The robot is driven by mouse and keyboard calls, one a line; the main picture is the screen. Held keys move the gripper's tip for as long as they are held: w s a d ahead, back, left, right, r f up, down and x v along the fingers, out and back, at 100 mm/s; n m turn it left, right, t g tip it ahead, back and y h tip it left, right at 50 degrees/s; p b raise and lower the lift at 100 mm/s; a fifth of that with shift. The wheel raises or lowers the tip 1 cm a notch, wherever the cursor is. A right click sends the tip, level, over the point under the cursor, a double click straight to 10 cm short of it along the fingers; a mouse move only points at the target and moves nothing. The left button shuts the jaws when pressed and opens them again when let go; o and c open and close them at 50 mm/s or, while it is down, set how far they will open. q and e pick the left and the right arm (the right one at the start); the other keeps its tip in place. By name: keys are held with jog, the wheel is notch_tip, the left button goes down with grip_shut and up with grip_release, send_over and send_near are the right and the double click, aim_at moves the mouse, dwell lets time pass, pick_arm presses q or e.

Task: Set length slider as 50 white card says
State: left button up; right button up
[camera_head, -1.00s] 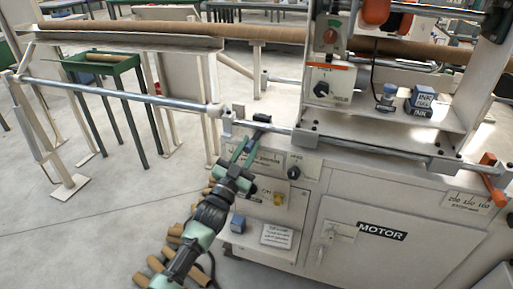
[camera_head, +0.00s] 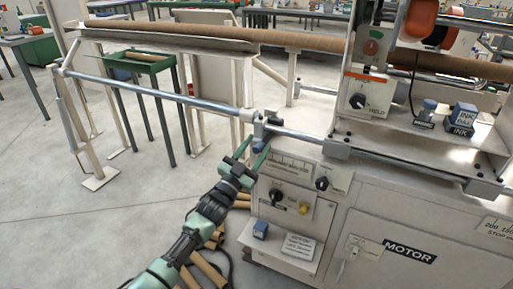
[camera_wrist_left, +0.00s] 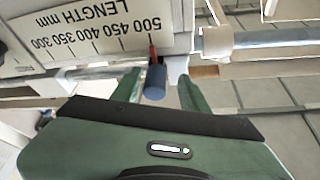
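The length slider's blue knob (camera_wrist_left: 155,82) hangs below the scale plate (camera_wrist_left: 90,32) in the left wrist view. The plate reads LENGTH mm, with 300 to 500 along it. A red pointer (camera_wrist_left: 152,50) above the knob stands at about the 500 mark. My left gripper (camera_head: 251,152) is at the slider in the head view. In the wrist view its green fingers (camera_wrist_left: 159,85) stand on either side of the knob, with gaps visible, so it is open. The white card (camera_head: 298,246) lies on the machine's low shelf; its print is too small to read. My right gripper is not in view.
The steel rail (camera_head: 170,95) runs left from the machine to a stand. Beside the card is a blue block (camera_head: 260,230); black dials (camera_head: 277,196) sit above it. Cardboard tubes (camera_head: 208,268) lie on the floor beneath my arm. Open floor lies to the left.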

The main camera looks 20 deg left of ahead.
pick_arm(q)
jog(key=v, duration=0.8)
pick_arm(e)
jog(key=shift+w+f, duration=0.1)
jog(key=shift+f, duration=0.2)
pick_arm(q)
jog(key=shift+w+a, duration=0.1)
